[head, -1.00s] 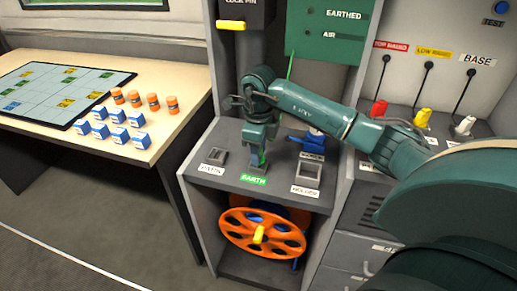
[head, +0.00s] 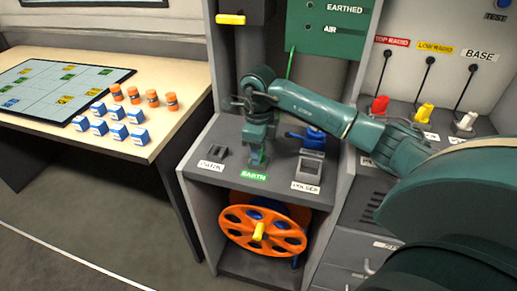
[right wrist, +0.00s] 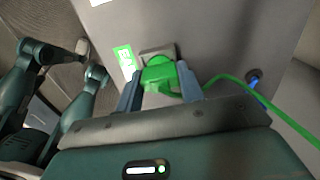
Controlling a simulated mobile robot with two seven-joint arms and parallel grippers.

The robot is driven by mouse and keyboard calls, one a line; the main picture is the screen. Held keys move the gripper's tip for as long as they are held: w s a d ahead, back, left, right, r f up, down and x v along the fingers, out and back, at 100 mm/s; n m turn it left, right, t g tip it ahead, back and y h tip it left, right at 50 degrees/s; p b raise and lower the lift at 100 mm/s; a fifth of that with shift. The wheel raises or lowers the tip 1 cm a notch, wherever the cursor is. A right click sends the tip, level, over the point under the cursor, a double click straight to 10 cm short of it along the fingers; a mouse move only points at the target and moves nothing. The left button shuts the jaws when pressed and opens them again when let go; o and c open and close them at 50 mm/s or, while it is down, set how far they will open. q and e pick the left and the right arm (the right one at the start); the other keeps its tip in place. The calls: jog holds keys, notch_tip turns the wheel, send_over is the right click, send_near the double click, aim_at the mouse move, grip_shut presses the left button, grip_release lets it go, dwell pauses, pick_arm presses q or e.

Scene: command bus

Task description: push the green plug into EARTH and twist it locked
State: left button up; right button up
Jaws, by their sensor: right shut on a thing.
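My right gripper (head: 257,160) is low over the grey bench top, just behind the green EARTH label (head: 253,176). In the right wrist view its two grey-blue fingers (right wrist: 160,88) are shut on the green plug (right wrist: 160,72). The plug sits at the grey square EARTH socket (right wrist: 152,50); how deep it is in, and whether it is turned, I cannot tell. A green cord (right wrist: 255,95) runs from the plug to the right. In the head view the gripper mostly hides plug and socket. My left gripper is not in view.
On the same bench top a smaller socket (head: 217,152) stands left and a larger grey one (head: 310,170) right, with a blue part (head: 313,138) behind. An orange reel (head: 262,232) is below. Yellow, red and white plugs are at the right. A table (head: 180,95) stands left.

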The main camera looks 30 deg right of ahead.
jog(key=m+p, duration=0.1)
jog(key=m, duration=0.1)
jog(key=shift+s+m, duration=0.1)
jog(key=shift+m, duration=0.2)
jog(key=shift+f+m, duration=0.15)
jog(key=shift+m, duration=0.65)
jog(key=shift+p, duration=0.3)
jog(key=shift+a+m+p, duration=0.1)
jog(key=shift+m+p, duration=0.35)
jog(key=shift+m, duration=1.55)
jog(key=shift+p, duration=0.35)
